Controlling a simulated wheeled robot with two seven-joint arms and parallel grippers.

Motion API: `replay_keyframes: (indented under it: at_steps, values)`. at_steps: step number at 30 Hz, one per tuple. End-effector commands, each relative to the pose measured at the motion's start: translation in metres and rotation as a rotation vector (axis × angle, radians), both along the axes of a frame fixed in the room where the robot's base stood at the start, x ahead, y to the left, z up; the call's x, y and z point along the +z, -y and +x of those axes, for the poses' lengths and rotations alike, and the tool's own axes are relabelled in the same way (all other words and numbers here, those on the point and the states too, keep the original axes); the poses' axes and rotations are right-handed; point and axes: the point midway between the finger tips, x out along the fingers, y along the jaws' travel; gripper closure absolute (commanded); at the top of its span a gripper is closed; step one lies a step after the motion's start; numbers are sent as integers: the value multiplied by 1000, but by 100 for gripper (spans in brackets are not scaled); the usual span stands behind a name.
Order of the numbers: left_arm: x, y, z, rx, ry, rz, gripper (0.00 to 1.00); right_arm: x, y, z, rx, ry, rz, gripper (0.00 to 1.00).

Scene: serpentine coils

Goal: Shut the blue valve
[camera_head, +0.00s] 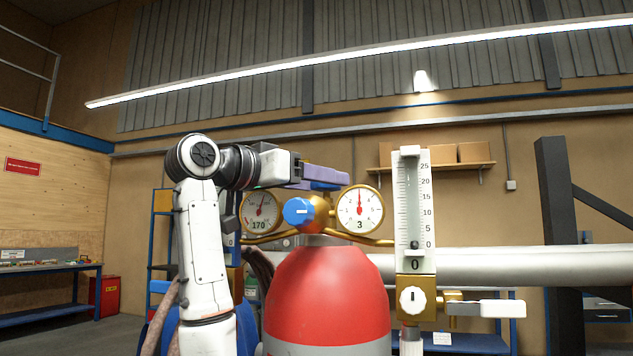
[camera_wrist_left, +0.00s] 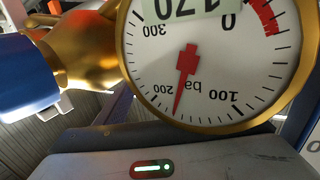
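The blue valve (camera_head: 298,211) is a round blue knob with a white mark on its face, on a brass fitting above a red cylinder (camera_head: 327,297). It also shows at the left edge of the left wrist view (camera_wrist_left: 24,78). My left gripper (camera_head: 325,178) is above the knob and apart from it, reaching right over the left gauge. Its fingers are seen edge-on, so their opening is unclear; the left wrist view shows only its grey body with a green light. My right gripper is not in view.
The left gauge (camera_head: 262,212) shows 170 and fills much of the left wrist view (camera_wrist_left: 207,62). The right gauge (camera_head: 360,210) shows 3. A flow meter (camera_head: 414,205) with a white knob (camera_head: 412,300) stands to the right, reading 0.

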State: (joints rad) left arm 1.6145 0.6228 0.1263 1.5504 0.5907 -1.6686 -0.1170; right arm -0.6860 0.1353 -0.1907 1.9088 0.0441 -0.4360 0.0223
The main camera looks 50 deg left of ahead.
Motion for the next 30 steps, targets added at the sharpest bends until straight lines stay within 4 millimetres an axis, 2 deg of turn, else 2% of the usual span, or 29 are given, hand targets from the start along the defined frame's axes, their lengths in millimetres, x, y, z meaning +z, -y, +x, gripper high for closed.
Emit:
replay_keyframes:
  at_steps: [5,8,15,21,25,30]
  values:
    - [0,0,-3,1,2,0,37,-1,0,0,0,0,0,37]
    - [-1,0,-14,3,3,1,37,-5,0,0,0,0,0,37]
    - [-1,1,-62,2,6,2,37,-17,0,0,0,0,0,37]
    - [0,2,-92,1,3,1,37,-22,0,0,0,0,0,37]
    - [0,2,-102,1,0,0,37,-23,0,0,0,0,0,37]
    - [0,2,-104,0,0,0,37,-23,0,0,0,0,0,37]
